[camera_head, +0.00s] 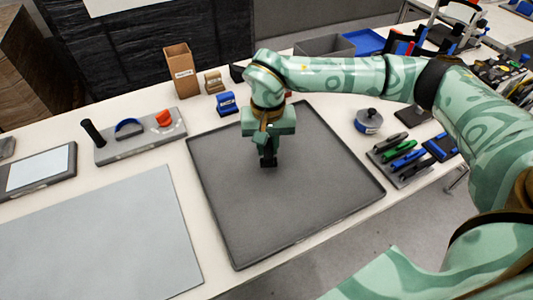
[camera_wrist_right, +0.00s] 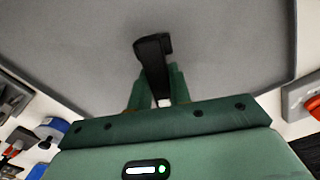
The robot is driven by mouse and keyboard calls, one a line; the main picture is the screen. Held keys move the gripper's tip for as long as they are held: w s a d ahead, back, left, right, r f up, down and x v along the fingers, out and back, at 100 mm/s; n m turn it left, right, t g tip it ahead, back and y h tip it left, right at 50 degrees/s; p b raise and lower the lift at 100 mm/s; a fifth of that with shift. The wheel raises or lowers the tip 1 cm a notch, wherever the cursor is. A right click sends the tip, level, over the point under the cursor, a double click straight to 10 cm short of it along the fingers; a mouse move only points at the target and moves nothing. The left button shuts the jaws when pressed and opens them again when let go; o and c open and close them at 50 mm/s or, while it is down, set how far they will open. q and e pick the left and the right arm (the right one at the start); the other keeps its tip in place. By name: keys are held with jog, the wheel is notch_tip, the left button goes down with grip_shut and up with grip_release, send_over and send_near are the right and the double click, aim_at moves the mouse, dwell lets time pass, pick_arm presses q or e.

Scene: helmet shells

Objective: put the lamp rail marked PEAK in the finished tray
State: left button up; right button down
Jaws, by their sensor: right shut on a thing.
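My right gripper (camera_head: 268,148) is over the large dark grey tray (camera_head: 320,205), pointing down. It is shut on a small black piece (camera_head: 268,161), which looks like the lamp rail. In the right wrist view the black piece (camera_wrist_right: 153,48) sticks out between the green fingers (camera_wrist_right: 163,86), with the grey tray floor (camera_wrist_right: 230,45) behind it. No PEAK marking can be read on it. I cannot tell whether the piece touches the tray floor. The tray is otherwise empty where it shows. My left gripper is not in view.
Left of the tray lie a pale grey mat (camera_head: 105,240) and a grey holder (camera_head: 140,138) with blue and orange parts. A blue block (camera_head: 226,103) and a cardboard box (camera_head: 181,72) stand behind. Right are a round container (camera_head: 368,122) and a rack of coloured tools (camera_head: 403,160).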

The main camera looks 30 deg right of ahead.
notch_tip(320, 180, down, 3)
jog(key=shift+f+b, duration=0.2)
jog(key=shift+b, duration=0.35)
jog(key=shift+r, duration=0.2)
jog(key=c, duration=1.3)
grip_release()
jog(key=shift+f, duration=0.1)
pick_arm(q)
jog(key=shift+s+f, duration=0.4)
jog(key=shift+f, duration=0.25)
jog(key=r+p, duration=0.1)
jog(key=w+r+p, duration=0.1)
jog(key=p, duration=0.1)
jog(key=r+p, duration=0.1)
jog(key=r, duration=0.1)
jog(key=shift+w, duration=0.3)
pick_arm(e)
notch_tip(320, 180, up, 12)
jog(key=shift+r, duration=0.15)
